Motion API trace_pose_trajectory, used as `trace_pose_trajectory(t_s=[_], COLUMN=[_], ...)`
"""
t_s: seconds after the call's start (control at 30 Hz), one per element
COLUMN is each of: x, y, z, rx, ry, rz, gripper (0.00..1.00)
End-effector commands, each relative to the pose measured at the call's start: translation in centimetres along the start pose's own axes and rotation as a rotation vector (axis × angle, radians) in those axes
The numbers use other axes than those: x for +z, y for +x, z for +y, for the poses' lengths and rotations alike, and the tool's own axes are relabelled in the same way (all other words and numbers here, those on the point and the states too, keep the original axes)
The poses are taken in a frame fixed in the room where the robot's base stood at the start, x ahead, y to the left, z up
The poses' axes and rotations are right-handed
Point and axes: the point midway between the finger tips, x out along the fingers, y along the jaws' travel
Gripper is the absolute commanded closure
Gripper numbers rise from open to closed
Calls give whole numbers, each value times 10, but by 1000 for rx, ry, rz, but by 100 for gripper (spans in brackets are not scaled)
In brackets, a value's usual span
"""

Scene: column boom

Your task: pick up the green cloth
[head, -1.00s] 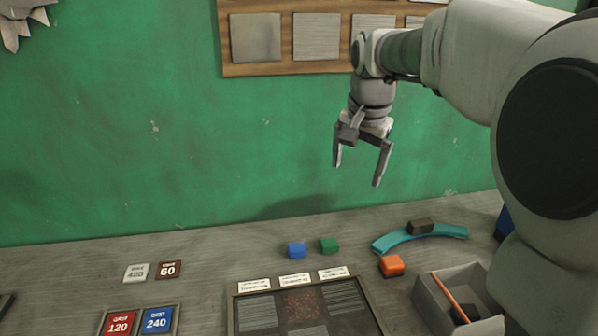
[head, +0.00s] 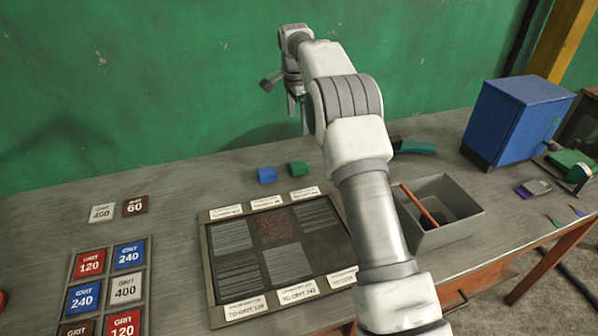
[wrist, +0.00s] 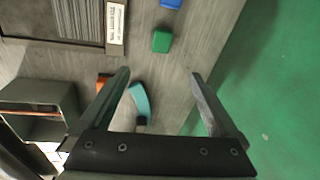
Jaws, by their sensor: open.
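A small green block-like piece (head: 299,168) lies on the grey bench beside a blue one (head: 267,175), near the green wall. It looks like a block; I see nothing that is plainly a folded cloth. In the wrist view the green piece (wrist: 161,41) lies beyond my fingertips, up the picture and between their lines. My gripper (head: 297,112) hangs above the back of the bench, close to the wall, apart from the green piece. In the wrist view my gripper (wrist: 161,73) is open with nothing between its fingers.
A grey open box (head: 455,232), a framed sample board (head: 207,270) and a blue cabinet (head: 515,120) stand on the bench. The green wall is close.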

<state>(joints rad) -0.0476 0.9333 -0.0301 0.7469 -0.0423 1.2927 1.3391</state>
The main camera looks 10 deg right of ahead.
Motion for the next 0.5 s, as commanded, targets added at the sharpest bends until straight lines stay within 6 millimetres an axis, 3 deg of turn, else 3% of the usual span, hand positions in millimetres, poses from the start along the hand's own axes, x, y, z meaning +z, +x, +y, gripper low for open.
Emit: trace_pose_trajectory(t_s=[0.1,0.33,0.5], x=[1,1,1], y=[20,42,78], z=[-4,-5,-4], rx=[10,16,17], ry=[34,53,52], rz=[1,1,1], gripper=[4,4,4])
